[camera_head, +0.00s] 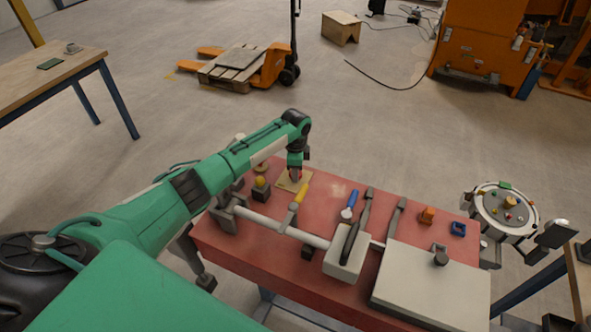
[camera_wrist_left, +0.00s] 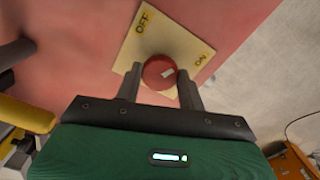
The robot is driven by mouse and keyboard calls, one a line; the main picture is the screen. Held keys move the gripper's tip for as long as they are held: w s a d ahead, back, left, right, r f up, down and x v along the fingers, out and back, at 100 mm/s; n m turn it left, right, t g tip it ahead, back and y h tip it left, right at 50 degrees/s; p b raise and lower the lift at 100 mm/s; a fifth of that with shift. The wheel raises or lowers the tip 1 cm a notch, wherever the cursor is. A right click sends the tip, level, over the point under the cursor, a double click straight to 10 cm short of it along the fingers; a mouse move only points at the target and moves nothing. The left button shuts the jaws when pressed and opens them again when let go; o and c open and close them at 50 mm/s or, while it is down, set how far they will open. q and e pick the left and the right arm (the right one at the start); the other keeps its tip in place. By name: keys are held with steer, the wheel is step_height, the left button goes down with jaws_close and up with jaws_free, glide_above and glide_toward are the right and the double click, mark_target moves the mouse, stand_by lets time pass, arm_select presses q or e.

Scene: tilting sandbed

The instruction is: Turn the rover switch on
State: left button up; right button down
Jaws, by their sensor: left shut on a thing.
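The rover switch is a round red knob (camera_wrist_left: 158,73) with a small white mark, on a cream plate (camera_wrist_left: 127,52) lettered OFF and ON. In the left wrist view the white mark lies on the knob's right part, towards the ON side. The plate lies on the red table top in the head view (camera_head: 283,184). My left gripper (camera_wrist_left: 158,90) is over the plate with one finger on each side of the knob, shut on it. In the head view my left gripper (camera_head: 295,176) points down and mostly hides the knob. My right gripper is not in view.
On the red table (camera_head: 335,185), a yellow-handled part (camera_head: 300,193) and a grey bar (camera_head: 265,221) lie close to the gripper. A blue-handled tool (camera_head: 350,203), a pale box (camera_head: 346,258) and a large pale panel (camera_head: 430,285) are farther right.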

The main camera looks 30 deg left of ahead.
arm_select(q)
steer(key=shift+m, duration=2.2)
steer(key=shift+r, duration=0.1)
steer(key=o, duration=1)
steer(key=shift+c, duration=0.2)
step_height(320, 180, up, 14)
steer(key=b, duration=0.3)
steer(key=shift+b, duration=0.3)
steer(key=shift+f, duration=0.25)
